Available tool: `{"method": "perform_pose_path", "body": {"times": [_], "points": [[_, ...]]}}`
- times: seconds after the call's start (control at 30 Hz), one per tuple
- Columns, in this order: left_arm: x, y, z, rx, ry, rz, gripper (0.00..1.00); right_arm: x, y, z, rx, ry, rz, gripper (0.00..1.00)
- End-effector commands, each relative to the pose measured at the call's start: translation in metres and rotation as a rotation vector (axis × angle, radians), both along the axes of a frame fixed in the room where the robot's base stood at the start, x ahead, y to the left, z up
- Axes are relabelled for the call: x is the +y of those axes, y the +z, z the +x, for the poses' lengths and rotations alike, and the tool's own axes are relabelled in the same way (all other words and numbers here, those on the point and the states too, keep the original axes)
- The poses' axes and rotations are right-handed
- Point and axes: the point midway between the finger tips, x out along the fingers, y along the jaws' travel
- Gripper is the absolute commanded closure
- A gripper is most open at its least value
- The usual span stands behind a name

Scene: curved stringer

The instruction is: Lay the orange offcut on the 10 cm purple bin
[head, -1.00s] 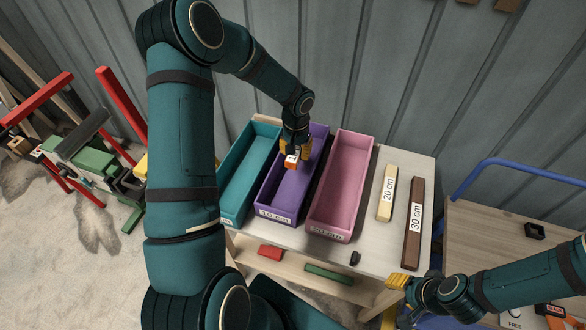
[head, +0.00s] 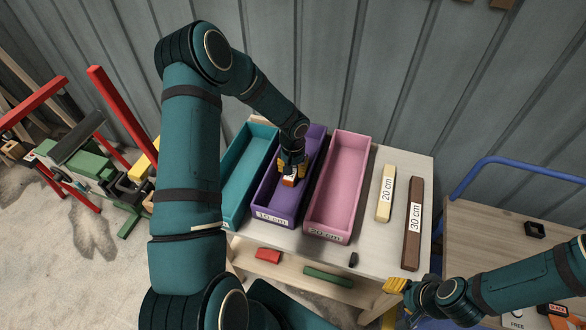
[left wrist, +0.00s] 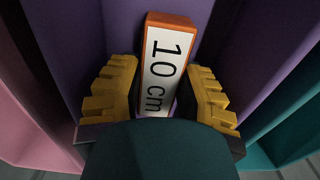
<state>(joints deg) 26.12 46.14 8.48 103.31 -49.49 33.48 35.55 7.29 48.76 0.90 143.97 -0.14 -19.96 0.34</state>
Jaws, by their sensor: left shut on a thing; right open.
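The orange offcut (left wrist: 168,20) with a white "10 cm" label is between the yellow fingers of my left gripper (left wrist: 160,100), which is shut on it. In the head view, the left gripper (head: 290,172) holds the offcut (head: 289,181) inside the outline of the purple bin (head: 277,211), which is labelled 10 cm. Purple walls show around the offcut in the left wrist view. I cannot tell whether it touches the bin floor. My right gripper (head: 396,286) is open and empty near the table's front right corner.
A teal bin (head: 235,202) and a pink 20 cm bin (head: 335,190) flank the purple bin. A pale 20 cm block (head: 385,205) and a brown 30 cm block (head: 412,235) lie to the right. A cart (head: 490,240) stands further right.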

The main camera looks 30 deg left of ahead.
Motion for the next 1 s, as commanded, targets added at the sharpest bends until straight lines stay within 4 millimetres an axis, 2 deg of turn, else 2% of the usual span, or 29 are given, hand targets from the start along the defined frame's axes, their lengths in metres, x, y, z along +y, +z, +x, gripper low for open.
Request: {"method": "perform_pose_path", "body": {"times": [0.03, 0.07, 0.1, 0.5, 0.67, 1.0], "points": [[0.000, -0.003, 0.000, 0.000, 0.000, 0.000, 1.00, 0.000, -0.003, 0.000, -0.001, 0.000, 0.000, 0.53], [0.000, -0.003, 0.000, 0.001, 0.000, 0.000, 0.55, 0.000, -0.003, 0.000, -0.001, 0.000, 0.000, 0.53], [0.000, -0.002, 0.000, 0.001, 0.000, 0.000, 0.41, 0.000, -0.002, 0.000, -0.001, 0.000, 0.000, 0.53], [0.000, 0.004, 0.000, 0.000, -0.001, 0.000, 0.39, 0.000, 0.004, 0.000, 0.000, 0.000, 0.000, 0.53], [0.000, 0.031, 0.000, -0.003, 0.000, 0.001, 0.39, 0.000, 0.008, 0.001, -0.003, -0.002, 0.000, 0.53], [0.000, 0.099, 0.000, -0.003, 0.000, 0.001, 0.39, -0.001, 0.019, 0.005, -0.011, -0.009, -0.003, 0.53]]}}
